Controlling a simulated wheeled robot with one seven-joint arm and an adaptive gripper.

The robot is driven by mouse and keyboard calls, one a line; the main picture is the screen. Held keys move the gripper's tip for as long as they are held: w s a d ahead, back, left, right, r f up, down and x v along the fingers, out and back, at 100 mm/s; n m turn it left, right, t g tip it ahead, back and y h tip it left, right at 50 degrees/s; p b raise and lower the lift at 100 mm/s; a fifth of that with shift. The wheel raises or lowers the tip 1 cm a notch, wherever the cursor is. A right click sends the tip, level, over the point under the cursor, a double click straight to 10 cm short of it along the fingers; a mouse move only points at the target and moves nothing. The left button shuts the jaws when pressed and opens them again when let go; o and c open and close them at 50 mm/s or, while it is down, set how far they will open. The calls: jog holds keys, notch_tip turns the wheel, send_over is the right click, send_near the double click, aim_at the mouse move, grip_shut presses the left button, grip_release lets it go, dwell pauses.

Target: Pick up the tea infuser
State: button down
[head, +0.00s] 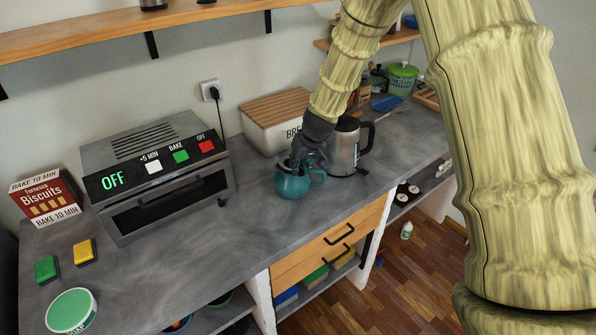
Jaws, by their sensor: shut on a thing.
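My gripper (298,162) is dark and points down at the mouth of a small teal pot (292,186) on the grey counter. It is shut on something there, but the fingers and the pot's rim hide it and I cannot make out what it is. I cannot pick out the tea infuser clearly in the head view. The teal pot stands upright, with its handle to the right.
A steel kettle (345,147) stands close to the right of my gripper. A bread box (270,138) with a wooden lid is behind it. A toaster oven (160,178) stands to the left. The counter (225,255) in front is clear up to its edge.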

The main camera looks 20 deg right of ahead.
notch_tip(320, 180, up, 8)
jog(key=shift+a+r+b, duration=0.1)
jog(key=shift+r+b, duration=0.05)
jog(key=shift+b, duration=1)
jog(key=r+p, duration=0.1)
jog(key=p, duration=0.2)
jog(key=r+h+p, duration=0.1)
jog(key=p, duration=0.2)
jog(key=shift+w+a+r, duration=0.2)
jog(key=shift+r, duration=0.05)
jog(key=shift+f, duration=0.3)
jog(key=shift+f+b, duration=3.25)
jog(key=shift+f, duration=2.35)
jog(key=shift+f, duration=0.4)
jog(key=shift+s+f, duration=0.15)
jog(key=shift+f, duration=0.1)
jog(key=c, duration=1.3)
grip_release()
jog(key=shift+f, duration=0.1)
jog(key=shift+w+r, duration=0.2)
jog(key=shift+r, duration=0.1)
